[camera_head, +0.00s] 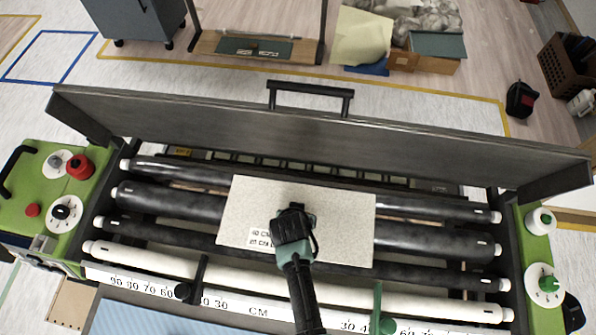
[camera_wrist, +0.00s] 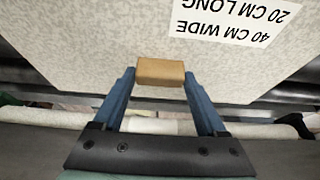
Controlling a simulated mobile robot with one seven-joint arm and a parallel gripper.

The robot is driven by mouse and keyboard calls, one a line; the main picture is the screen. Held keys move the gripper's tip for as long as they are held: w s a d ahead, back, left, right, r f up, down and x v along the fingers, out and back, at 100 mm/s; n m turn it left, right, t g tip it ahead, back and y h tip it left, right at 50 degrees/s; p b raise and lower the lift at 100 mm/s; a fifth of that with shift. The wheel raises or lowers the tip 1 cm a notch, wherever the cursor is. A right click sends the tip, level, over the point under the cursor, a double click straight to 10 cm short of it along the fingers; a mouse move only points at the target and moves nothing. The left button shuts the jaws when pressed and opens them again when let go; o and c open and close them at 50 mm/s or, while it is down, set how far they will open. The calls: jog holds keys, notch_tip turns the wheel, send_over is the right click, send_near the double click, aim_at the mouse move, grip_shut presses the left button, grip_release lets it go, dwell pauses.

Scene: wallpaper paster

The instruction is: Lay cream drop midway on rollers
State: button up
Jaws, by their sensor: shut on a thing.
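The cream drop (camera_head: 345,215) is a flat speckled sheet lying across the dark rollers (camera_head: 175,207), near the middle of their length. A white label on it reads 40 cm wide, 20 cm long. My gripper (camera_head: 294,212) is over the sheet, near its middle. In the wrist view my gripper (camera_wrist: 160,75) has its blue fingers on a small tan block (camera_wrist: 161,71), in front of the cream sheet (camera_wrist: 90,45). Whether the block is fixed to the sheet cannot be told. The sheet's far edge is outside the wrist view.
The raised grey cover (camera_head: 400,135) with a black handle stands behind the rollers. A white roller (camera_head: 150,258) and a centimetre scale (camera_head: 258,311) run along the front. Green end housings (camera_head: 540,250) with knobs flank the rollers.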

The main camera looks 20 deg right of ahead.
jog(key=shift+f, duration=0.2)
jog(key=o, duration=1.5)
jog(key=shift+c, duration=0.2)
jog(key=shift+r, duration=0.15)
